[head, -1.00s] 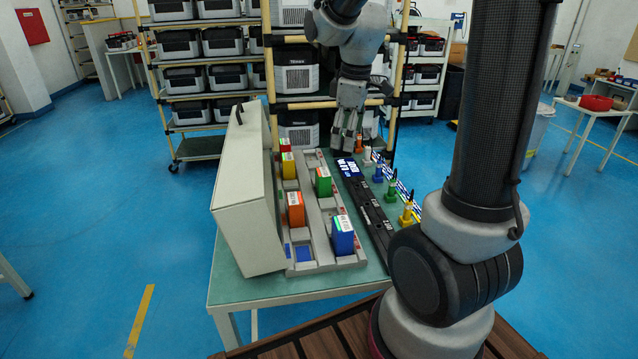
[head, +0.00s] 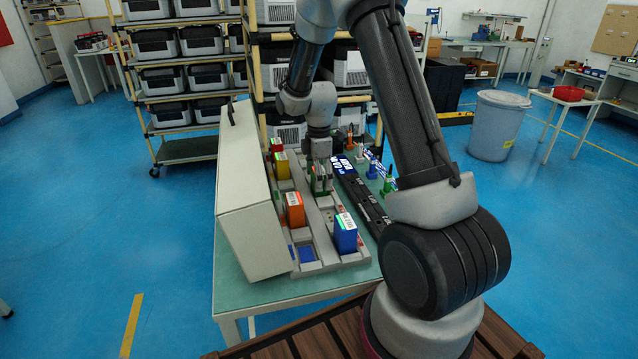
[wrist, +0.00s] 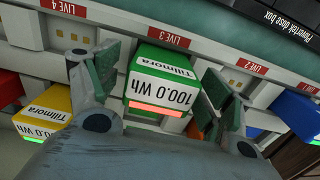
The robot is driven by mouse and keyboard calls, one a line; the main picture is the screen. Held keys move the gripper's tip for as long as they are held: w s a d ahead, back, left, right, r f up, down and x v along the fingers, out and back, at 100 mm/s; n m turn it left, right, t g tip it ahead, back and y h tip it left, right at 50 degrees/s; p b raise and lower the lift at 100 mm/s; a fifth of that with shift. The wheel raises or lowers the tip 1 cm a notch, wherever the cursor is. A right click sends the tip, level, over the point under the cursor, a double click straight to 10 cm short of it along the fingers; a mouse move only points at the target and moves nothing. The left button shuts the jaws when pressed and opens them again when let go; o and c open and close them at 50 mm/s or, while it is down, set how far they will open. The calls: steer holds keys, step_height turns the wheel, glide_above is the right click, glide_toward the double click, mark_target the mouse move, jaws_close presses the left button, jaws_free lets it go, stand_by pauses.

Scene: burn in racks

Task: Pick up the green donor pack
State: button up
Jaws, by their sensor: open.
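The green donor pack (wrist: 160,82) has a white label reading "Tillmora 100.0 Wh". It stands in its slot below the "LIVE 3" tag in the wrist view. In the head view the green pack (head: 326,181) is partly hidden by my gripper. My gripper (head: 321,178) is right over it. In the wrist view my gripper (wrist: 160,85) has its fingers spread, one on each side of the pack. I cannot tell whether either finger touches the pack.
A yellow pack (head: 284,171), an orange pack (head: 294,208) and a blue pack (head: 345,233) stand nearby in the grey rack (head: 318,215). A tall pale panel (head: 243,200) borders the rack's left. A black strip (head: 362,208) lies right. Coloured plugs stand beyond it.

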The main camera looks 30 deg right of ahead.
step_height(320, 180, down, 2)
steer(key=shift+f, duration=0.1)
steer(key=shift+c, duration=0.4)
steer(key=c, duration=1.5)
steer(key=shift+o, duration=0.2)
